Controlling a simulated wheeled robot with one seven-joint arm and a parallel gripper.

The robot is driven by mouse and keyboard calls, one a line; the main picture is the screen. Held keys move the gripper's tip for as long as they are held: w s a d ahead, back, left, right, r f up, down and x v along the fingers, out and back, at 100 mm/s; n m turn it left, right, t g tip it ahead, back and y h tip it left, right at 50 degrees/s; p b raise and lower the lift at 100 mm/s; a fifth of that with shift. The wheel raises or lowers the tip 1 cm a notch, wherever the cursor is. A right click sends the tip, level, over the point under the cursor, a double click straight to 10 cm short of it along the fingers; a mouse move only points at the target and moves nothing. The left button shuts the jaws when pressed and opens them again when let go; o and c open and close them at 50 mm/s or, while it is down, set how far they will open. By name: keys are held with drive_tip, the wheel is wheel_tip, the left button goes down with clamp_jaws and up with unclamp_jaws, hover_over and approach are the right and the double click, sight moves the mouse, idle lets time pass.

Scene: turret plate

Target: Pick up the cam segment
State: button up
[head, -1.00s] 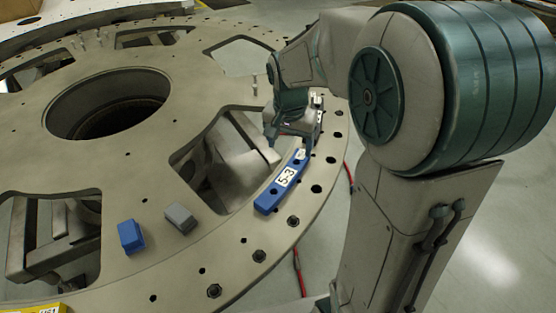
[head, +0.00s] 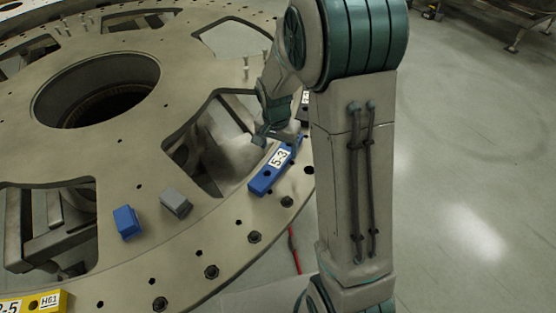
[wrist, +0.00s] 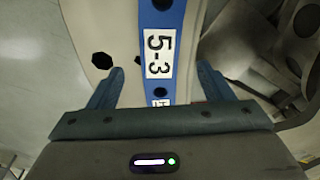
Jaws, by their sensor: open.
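The cam segment (head: 263,182) is a blue curved bar with a white label reading 5-3. It lies on the rim of the turret plate (head: 140,205), beside a cut-out window. In the wrist view the cam segment (wrist: 158,22) runs down the picture between the two fingers of my gripper (wrist: 158,82). The fingers are apart, one on each side of the bar, with a gap on both sides. In the head view my gripper (head: 262,138) is at the bar's far end, partly hidden by my arm.
A blue block (head: 127,222) and a grey block (head: 176,204) sit on the plate to the left. A yellow labelled piece (head: 45,302) is at the lower left. Bolts (head: 254,237) stand along the rim. Open windows and a large central hole break the plate.

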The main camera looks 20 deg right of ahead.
sight(279, 158)
drive_tip(key=shift+w+d+f+p, duration=0.1)
drive_tip(key=shift+f+p, duration=0.3)
drive_tip(key=shift+f, duration=1.8)
drive_tip(key=c, duration=1.3)
drive_tip(key=shift+r, duration=0.1)
